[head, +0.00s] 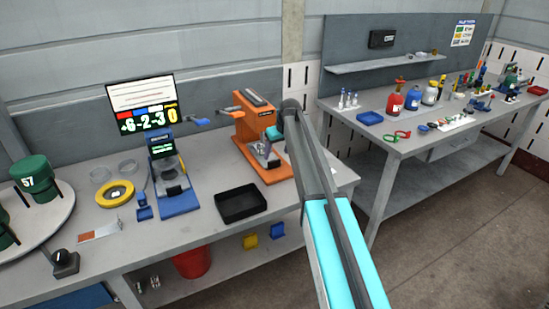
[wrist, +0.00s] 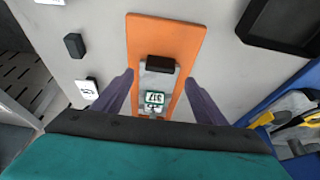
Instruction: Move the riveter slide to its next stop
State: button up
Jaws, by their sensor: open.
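The orange riveter (head: 246,128) stands on the left bench, with its flat orange base toward the front edge. The riveter base (wrist: 164,32) also fills the middle of the wrist view. Its slide is a pale metal plate with a dark upright block (wrist: 160,64) at one end and a small green part marked with a number (wrist: 154,98) on it. My gripper (wrist: 160,77) is open above the slide, one finger on each side of it. The dark block lies between the fingertip lines; contact cannot be told. In the head view my gripper (head: 270,137) is partly hidden.
A black tray (head: 241,204) and a blue press (head: 177,190) stand left of the riveter. A screen (head: 142,105) is behind them. A yellow ring (head: 115,194) and a turntable (head: 55,222) are farther left. A second bench (head: 385,122) with bottles and tools is at right.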

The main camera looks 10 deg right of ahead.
aim_at(275, 161)
jog(key=shift+p+x, duration=0.7)
jog(key=shift+x, duration=2.15)
jog(key=shift+c, duration=0.5)
jog(key=c, duration=1.4)
